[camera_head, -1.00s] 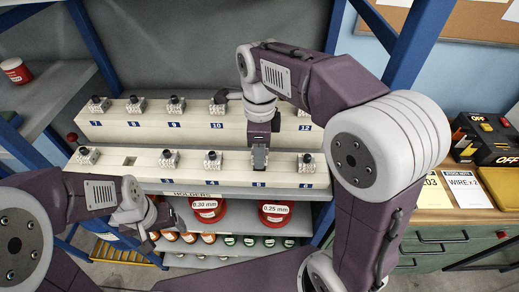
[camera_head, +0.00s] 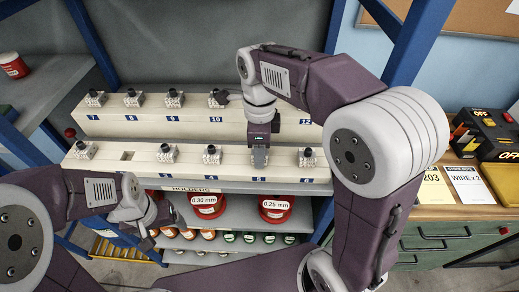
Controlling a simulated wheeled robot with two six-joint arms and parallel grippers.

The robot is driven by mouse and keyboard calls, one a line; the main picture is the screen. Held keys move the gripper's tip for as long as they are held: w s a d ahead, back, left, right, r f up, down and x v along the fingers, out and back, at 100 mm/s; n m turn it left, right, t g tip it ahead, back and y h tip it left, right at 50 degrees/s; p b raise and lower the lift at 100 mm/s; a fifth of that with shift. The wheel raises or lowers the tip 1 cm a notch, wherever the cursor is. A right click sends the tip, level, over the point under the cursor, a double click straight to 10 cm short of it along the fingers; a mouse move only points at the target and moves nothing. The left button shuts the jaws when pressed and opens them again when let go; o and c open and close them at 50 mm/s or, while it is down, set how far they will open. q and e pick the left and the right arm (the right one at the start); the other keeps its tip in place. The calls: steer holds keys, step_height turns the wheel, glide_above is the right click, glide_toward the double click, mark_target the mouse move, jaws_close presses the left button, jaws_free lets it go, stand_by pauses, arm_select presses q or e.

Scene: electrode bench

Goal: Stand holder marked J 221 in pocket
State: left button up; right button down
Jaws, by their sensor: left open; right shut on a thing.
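My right gripper (camera_head: 260,150) reaches down onto the front tier of the rack at the place numbered 5. It is shut on a holder there, which its fingers mostly hide. I cannot see whether that holder sits in its pocket or is raised. No J 221 marking is legible on any holder. An empty square pocket (camera_head: 127,156) shows in the front tier (camera_head: 230,170), between the leftmost holder (camera_head: 82,149) and the holder at 3 (camera_head: 166,153). My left gripper (camera_head: 158,228) is open and empty, low in front of the rack, near the lower shelf.
Holders stand at 4 (camera_head: 211,154) and 6 (camera_head: 307,157). The back tier (camera_head: 190,130) carries several more, partly hidden by my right arm. Red spools (camera_head: 207,205) sit on a shelf below. A side bench (camera_head: 425,215) with cards and a black box is at right.

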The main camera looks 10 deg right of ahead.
steer(key=shift+f, duration=0.1)
steer(key=c, duration=0.8)
jaws_free()
steer(key=shift+o, duration=0.2)
step_height(320, 180, up, 9)
steer(key=shift+r+p, duration=0.1)
steer(key=shift+p, duration=0.9)
